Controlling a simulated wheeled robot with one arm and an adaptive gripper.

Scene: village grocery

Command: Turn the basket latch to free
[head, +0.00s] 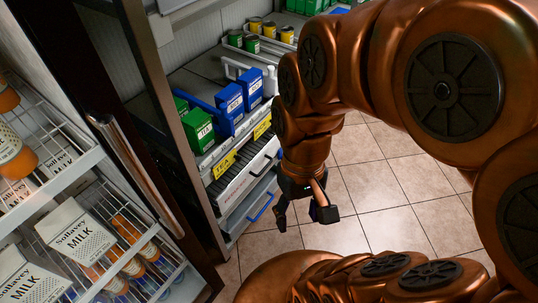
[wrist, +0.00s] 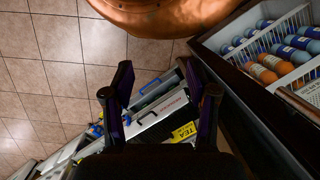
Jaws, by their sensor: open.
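My gripper (head: 303,217) hangs open and empty above the floor tiles, in front of the lower shelf unit. In the wrist view its two dark fingers (wrist: 158,78) stand wide apart. Behind them are a white basket front (wrist: 165,112) with a small black hook-like part (wrist: 147,117), and a grey drawer with a blue handle (wrist: 153,83). The head view also shows the white front (head: 238,188) and the blue handle (head: 262,207). I cannot tell for certain which part is the latch or how it is turned. No contact with the gripper is visible.
An open fridge with milk cartons (head: 72,228) and bottles stands at the left, its copper door handle (head: 137,172) jutting out. Blue boxes (head: 230,105), green boxes (head: 197,130) and cans fill the shelves above. Tiled floor (head: 385,190) is free to the right.

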